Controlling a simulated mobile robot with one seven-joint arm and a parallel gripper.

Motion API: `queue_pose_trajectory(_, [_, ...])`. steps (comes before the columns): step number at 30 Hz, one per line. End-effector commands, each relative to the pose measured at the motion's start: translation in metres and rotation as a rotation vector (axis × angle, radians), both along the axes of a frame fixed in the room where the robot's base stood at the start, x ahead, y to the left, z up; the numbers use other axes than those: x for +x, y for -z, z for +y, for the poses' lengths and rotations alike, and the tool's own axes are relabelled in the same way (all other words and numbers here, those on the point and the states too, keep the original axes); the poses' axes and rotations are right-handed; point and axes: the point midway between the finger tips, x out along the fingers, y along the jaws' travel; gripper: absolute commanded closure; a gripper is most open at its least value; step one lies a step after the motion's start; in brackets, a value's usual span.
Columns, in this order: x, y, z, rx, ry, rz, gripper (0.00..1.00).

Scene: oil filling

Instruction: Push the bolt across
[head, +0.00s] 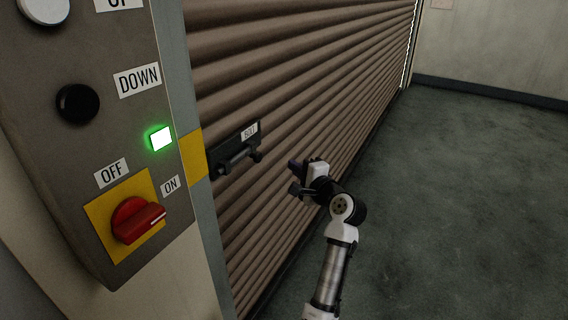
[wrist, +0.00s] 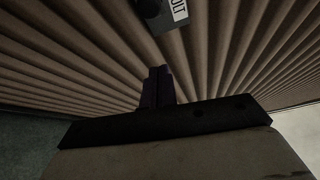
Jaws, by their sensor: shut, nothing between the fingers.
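The bolt (head: 236,158) is a dark bar with a round knob at its right end, on a dark plate labelled BOLT on the brown roller shutter (head: 290,90). Its left end lies close to the yellow patch on the door frame; I cannot tell whether it enters the frame. My gripper (head: 293,177) is to the right of the bolt and a little lower, apart from it, in front of the shutter. Its fingers are shut and empty. In the wrist view the dark fingers (wrist: 158,87) point at the shutter, and part of the bolt plate (wrist: 160,12) shows at the top edge.
A grey control box (head: 80,150) stands at the left with a black DOWN button (head: 78,103), a lit green lamp (head: 161,138) and a red rotary switch (head: 138,219) between OFF and ON labels. The dark floor (head: 470,200) at the right is clear.

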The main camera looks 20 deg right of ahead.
Motion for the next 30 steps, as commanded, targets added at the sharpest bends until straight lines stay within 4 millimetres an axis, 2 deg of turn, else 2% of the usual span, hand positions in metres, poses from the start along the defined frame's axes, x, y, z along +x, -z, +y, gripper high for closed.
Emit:
queue_pose_trajectory(9, [0.06, 0.0, 0.01, 0.0, -0.003, 0.002, 1.0])
queue_pose_trajectory(15, [0.09, 0.002, 0.016, -0.001, -0.002, 0.002, 1.0])
queue_pose_trajectory(21, [0.075, -0.002, 0.038, -0.001, 0.0, 0.001, 1.0])
queue_pose_trajectory(30, [0.069, -0.002, 0.049, 0.0, -0.001, 0.0, 1.0])
